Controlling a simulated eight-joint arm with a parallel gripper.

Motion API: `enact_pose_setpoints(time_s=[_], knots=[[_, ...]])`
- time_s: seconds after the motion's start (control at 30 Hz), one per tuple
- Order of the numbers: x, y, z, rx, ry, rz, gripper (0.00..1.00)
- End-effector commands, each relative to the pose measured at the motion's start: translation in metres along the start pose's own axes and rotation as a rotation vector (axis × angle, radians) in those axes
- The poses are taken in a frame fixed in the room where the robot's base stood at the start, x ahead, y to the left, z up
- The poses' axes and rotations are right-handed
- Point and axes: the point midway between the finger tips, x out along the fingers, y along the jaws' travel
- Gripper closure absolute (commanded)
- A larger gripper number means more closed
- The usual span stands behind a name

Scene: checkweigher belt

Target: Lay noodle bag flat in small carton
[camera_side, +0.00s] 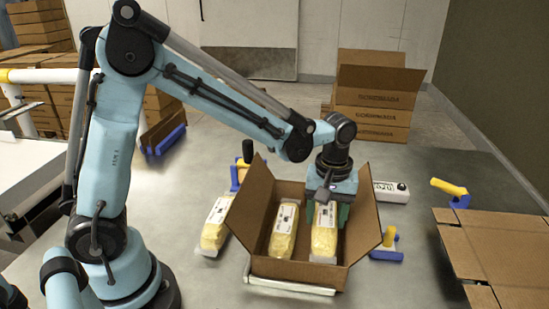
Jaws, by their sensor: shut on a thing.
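An open cardboard carton (318,273) stands on the table with its flaps spread. One yellow noodle bag (284,232) with a white label lies inside on the left. My gripper (328,205) is inside the carton on the right, shut on a second noodle bag (324,240). That bag is beside the first, with a narrow gap between them. I cannot tell whether the held bag touches the carton floor. A third noodle bag (215,227) lies outside, left of the carton. My gripper hides the far end of the held bag.
Blue-and-yellow clamps (387,247) stand around the carton. A white device with a display (391,192) is behind its right flap. Flattened cardboard (497,250) is at the right. Stacked boxes (370,105) stand behind.

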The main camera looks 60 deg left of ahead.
Motion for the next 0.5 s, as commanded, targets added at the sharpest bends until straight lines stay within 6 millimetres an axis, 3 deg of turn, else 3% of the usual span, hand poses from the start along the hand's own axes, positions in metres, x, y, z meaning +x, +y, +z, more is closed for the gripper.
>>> enact_pose_setpoints(time_s=[0.23,0.27,0.43,0.5], knots=[[0.0003,0.0,0.0,0.0,0.0,0.0,0.82],[0.0003,0.0,0.0,0.0,0.0,0.0,0.38],[0.0003,0.0002,-0.0001,0.0,0.0,0.001,0.12],[0.0003,0.0006,-0.0001,0.0,0.001,0.002,0.12]])
